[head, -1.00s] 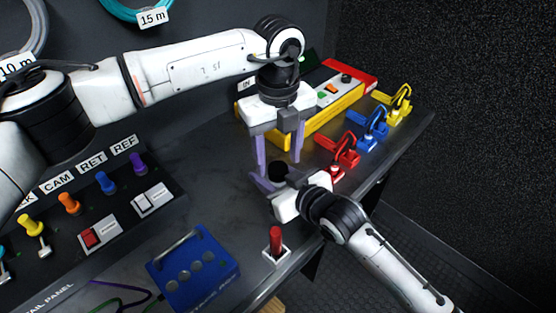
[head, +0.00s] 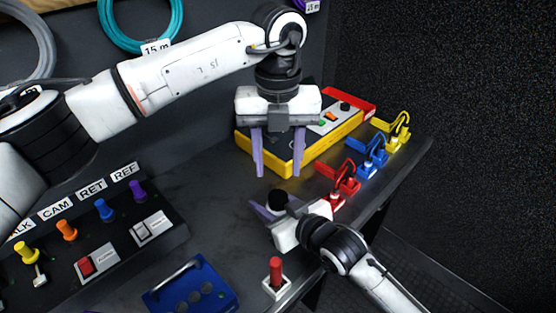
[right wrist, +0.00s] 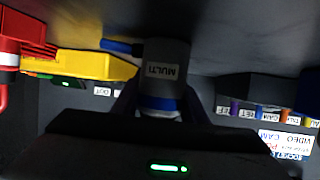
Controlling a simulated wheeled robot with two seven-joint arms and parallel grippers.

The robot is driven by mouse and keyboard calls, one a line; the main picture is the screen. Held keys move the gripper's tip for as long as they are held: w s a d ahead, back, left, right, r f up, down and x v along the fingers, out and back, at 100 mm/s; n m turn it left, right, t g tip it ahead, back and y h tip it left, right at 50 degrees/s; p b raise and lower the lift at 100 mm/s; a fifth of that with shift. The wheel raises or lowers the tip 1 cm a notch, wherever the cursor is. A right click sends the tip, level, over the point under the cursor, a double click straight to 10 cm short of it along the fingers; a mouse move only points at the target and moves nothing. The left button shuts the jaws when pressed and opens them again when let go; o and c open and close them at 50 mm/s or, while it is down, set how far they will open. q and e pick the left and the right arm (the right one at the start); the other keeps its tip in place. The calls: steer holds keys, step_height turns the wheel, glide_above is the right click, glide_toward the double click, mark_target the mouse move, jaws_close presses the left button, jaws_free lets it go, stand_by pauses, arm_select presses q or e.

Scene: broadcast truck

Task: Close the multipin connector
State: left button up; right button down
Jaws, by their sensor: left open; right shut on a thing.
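The multipin connector (right wrist: 166,75) shows in the right wrist view as a grey cylinder marked MULTI with a blue band (right wrist: 160,103). My right gripper (right wrist: 152,98) is shut on it. In the head view my right gripper (head: 274,206) is low over the desk, with the connector's dark round end (head: 278,198) between its purple fingers; the rest is mostly hidden. My left gripper (head: 277,172) is open and empty above and just behind the connector, fingers pointing down, apart from it. I cannot tell the state of the connector's latch.
A yellow-edged box (head: 300,155) stands behind the left gripper. Red (head: 340,180), blue (head: 370,155) and yellow (head: 397,130) clamp-like fixtures line the right edge. A red lever (head: 275,270), a blue box (head: 190,290) and a switch panel (head: 120,235) are in front and left.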

mark_target(278, 196)
stand_by(0.3)
arm_select(q)
steer(key=shift+f, duration=4)
steer(key=c, duration=0.9)
steer(key=shift+c, duration=0.2)
